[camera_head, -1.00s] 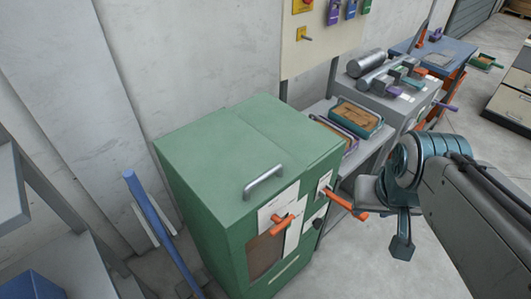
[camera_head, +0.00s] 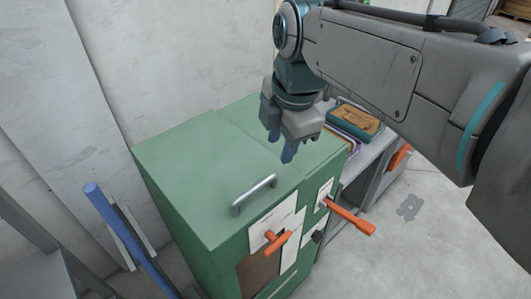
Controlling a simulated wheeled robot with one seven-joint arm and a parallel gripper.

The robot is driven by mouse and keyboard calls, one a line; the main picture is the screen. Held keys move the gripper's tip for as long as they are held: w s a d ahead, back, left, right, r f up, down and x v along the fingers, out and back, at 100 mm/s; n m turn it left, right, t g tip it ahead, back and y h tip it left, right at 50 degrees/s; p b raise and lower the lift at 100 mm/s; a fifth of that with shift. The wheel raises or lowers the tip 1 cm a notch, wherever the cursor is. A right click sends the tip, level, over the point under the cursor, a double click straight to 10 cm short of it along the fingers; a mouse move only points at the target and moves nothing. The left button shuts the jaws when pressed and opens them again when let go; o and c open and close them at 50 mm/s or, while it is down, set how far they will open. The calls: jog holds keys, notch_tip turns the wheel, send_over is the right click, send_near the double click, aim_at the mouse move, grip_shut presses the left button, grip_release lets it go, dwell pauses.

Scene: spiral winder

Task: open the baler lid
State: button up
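The baler is a green box-shaped cabinet (camera_head: 180,215) standing against the wall. Its flat green lid (camera_head: 200,165) is down, and a silver bar handle (camera_head: 254,194) sits on it near the front edge. My gripper (camera_head: 281,144) points down above the right part of the lid, behind and to the right of the handle. Its two blue fingers are apart with nothing between them. The gripper is clear of the handle. An orange lever (camera_head: 279,242) is on the baler's front, and another orange lever (camera_head: 351,215) sticks out at its right side.
A grey shelf unit with a teal tray (camera_head: 356,121) stands to the right of the baler, partly behind my arm. A blue post (camera_head: 125,230) leans at the left. A concrete wall (camera_head: 190,60) is close behind. Open floor (camera_head: 420,240) lies at the right.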

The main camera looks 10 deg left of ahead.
aim_at(257, 185)
jog(key=a+f+n, duration=0.1)
jog(key=f, duration=0.3)
jog(key=w+a+f+n, duration=0.1)
jog(key=a+f, duration=0.1)
jog(key=f, duration=0.3)
jog(key=a+f+n, duration=0.1)
jog(key=f, duration=0.3)
jog(key=shift+w+a+f, duration=0.15)
jog(key=shift+w+a, duration=0.15)
jog(key=shift+w, duration=0.05)
grip_shut()
